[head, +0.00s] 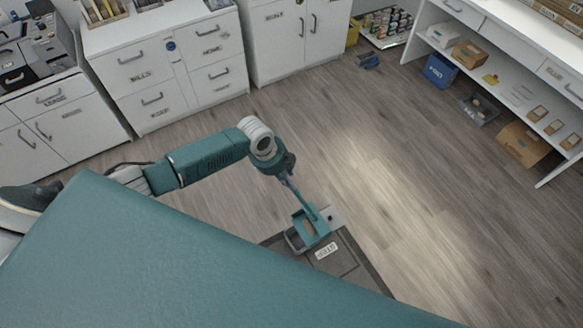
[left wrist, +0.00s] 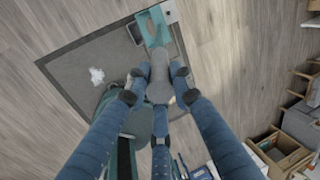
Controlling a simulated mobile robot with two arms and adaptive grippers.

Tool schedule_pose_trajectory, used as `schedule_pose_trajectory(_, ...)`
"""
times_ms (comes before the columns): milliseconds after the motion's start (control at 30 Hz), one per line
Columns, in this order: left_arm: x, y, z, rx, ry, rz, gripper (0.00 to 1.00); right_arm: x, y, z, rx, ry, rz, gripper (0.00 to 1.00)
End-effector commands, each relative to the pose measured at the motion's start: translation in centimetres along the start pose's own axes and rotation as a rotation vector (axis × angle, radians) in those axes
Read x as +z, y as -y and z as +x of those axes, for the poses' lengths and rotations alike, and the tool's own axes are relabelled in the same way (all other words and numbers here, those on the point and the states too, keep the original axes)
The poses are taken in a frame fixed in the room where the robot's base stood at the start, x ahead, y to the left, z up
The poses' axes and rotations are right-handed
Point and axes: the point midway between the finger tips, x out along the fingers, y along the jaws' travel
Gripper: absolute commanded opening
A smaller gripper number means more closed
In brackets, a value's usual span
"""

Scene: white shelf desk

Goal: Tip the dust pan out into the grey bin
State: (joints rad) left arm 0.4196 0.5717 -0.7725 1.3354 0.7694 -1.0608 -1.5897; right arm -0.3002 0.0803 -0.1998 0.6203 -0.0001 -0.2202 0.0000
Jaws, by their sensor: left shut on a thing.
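The teal dust pan (head: 312,217) hangs in front of my left gripper (head: 287,178), which is shut on its handle. A small brownish patch shows in the pan; I cannot tell if it is loose waste. The pan also shows at the top of the left wrist view (left wrist: 152,27), beyond my fingers (left wrist: 160,88), which close around the grey handle end. A grey open box, seemingly the grey bin (head: 294,241), is at the pan's lower left. The pan overlaps it in view; I cannot tell if they touch. My right gripper is not in view.
A grey mat (head: 350,270) lies on the wooden floor, with a white crumpled piece (left wrist: 97,75) on it in the left wrist view. White cabinets (head: 170,70) stand along the back; a shelf desk (head: 480,62) is at the right.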

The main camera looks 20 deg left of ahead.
Motion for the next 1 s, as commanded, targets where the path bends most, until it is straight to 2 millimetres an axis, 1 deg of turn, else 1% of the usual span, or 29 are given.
schedule_pose_trajectory(33, 0.1, -0.4, -0.3, -0.010, -0.001, 0.000, 0.00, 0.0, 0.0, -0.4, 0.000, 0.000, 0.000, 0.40)
schedule_pose_trajectory(300, 0.7, -3.0, -0.6, -0.047, -0.007, 0.000, 0.00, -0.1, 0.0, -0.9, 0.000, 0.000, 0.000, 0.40)
schedule_pose_trajectory(700, 1.4, -6.8, -0.8, -0.102, -0.018, -0.001, 0.00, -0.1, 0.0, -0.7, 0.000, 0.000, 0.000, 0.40)
schedule_pose_trajectory(867, 1.6, -7.9, -1.0, -0.119, -0.021, 0.000, 0.00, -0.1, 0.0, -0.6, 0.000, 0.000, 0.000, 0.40)
schedule_pose_trajectory(1000, 1.7, -8.3, -1.1, -0.130, -0.023, 0.000, 0.00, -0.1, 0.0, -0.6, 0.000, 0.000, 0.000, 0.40)
